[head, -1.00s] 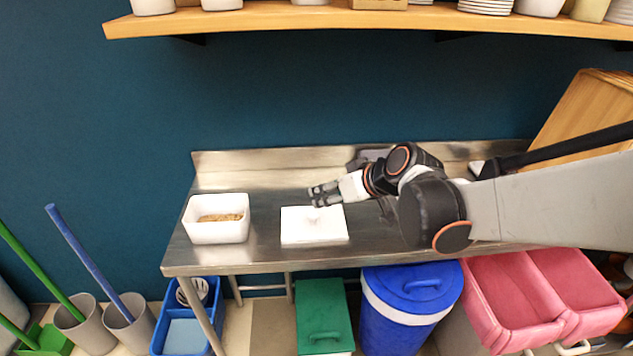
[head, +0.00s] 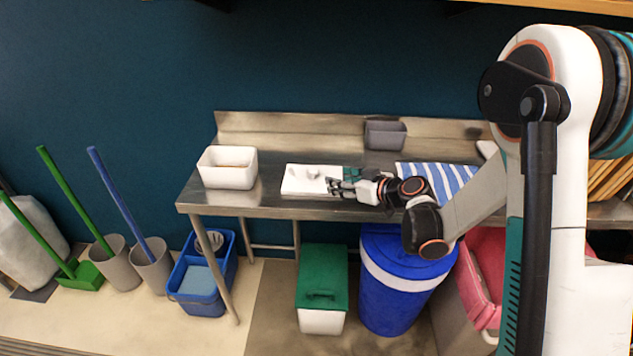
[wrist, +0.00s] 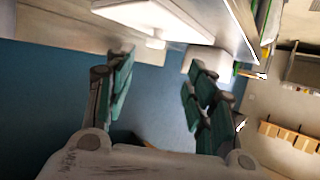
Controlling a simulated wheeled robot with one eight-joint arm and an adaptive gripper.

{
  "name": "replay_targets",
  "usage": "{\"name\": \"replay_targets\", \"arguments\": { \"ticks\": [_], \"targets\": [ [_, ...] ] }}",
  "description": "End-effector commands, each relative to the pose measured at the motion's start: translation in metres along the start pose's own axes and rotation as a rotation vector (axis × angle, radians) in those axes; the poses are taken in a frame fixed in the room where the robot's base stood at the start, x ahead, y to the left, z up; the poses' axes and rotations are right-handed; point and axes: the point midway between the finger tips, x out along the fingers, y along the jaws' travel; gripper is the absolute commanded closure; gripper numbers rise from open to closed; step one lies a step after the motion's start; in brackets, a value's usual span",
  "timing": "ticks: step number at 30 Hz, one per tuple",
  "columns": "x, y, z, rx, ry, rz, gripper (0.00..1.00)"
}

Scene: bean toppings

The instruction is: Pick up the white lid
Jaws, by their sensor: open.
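The white lid (head: 298,187) lies flat on the steel table, with a small knob on top. In the wrist view, the lid (wrist: 175,18) is at the top edge, its knob pointing down in the picture. My gripper (head: 338,187) is at the lid's right edge in the head view. In the wrist view, my gripper (wrist: 160,72) has its fingers spread with nothing between them. The lid and knob lie beyond the fingertips; I cannot tell whether a finger touches the lid.
A white container (head: 228,176) with brown contents stands left of the lid. A grey bin (head: 385,136) and a blue-striped cloth (head: 447,178) are on the steel table (head: 270,148) to the right. Bare table lies between container and lid.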

Motion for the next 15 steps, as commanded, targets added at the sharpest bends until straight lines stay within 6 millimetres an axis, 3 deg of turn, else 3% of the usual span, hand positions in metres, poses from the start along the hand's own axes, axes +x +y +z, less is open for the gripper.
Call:
{"name": "replay_targets", "arguments": {
  "ticks": [9,15],
  "targets": [
    [0.056,-0.001,0.002,-0.001,-0.001,-0.003,0.5],
    [0.078,0.0,0.0,0.001,-0.001,-0.002,0.5]
  ]
}}
